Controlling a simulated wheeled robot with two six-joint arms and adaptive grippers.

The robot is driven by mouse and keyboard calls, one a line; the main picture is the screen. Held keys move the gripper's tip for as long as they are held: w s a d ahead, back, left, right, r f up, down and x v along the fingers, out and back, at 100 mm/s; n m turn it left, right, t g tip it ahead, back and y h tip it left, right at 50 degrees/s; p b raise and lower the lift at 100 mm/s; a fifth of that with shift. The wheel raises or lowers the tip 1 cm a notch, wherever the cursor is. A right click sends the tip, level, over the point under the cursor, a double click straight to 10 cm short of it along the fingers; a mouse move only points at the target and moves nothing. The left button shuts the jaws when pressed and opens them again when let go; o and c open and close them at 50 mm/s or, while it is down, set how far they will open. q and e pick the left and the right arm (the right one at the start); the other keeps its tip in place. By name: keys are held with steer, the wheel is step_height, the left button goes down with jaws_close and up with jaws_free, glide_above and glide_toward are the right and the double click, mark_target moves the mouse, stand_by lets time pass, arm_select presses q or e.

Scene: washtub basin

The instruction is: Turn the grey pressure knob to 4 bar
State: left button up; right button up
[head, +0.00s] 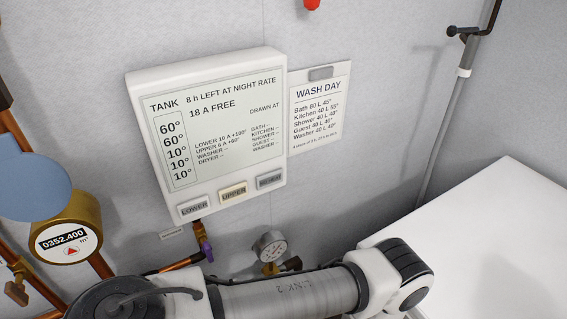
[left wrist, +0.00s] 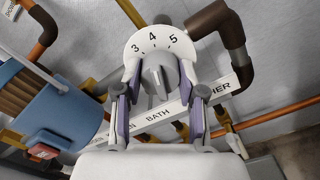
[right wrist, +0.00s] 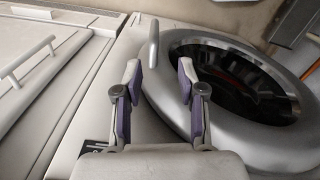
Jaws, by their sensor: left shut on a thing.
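The grey pressure knob (left wrist: 158,80) shows in the left wrist view, in front of a white round dial (left wrist: 153,44) marked 3, 4 and 5. My left gripper (left wrist: 157,85) has its fingers on both sides of the knob and is shut on it. The fingers hide part of the knob, and I cannot tell exactly which mark it points to. My right gripper (right wrist: 160,80) is open and empty in the right wrist view, in front of a round dark machine door. In the head view neither gripper shows; one of my arm links crosses the bottom.
A white tank panel (head: 205,130) and a wash day card (head: 320,108) hang on the wall. A small gauge (head: 270,246) and a brass meter (head: 66,240) sit on pipes. A blue container (left wrist: 60,110) is left of my left gripper. The round door (right wrist: 235,85) has a raised handle.

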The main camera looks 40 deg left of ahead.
arm_select(q)
steer(key=shift+m, duration=0.3)
steer(key=o, duration=1.1)
steer(key=shift+a+f, duration=0.1)
steer(key=shift+a, duration=0.05)
steer(key=shift+o, duration=0.2)
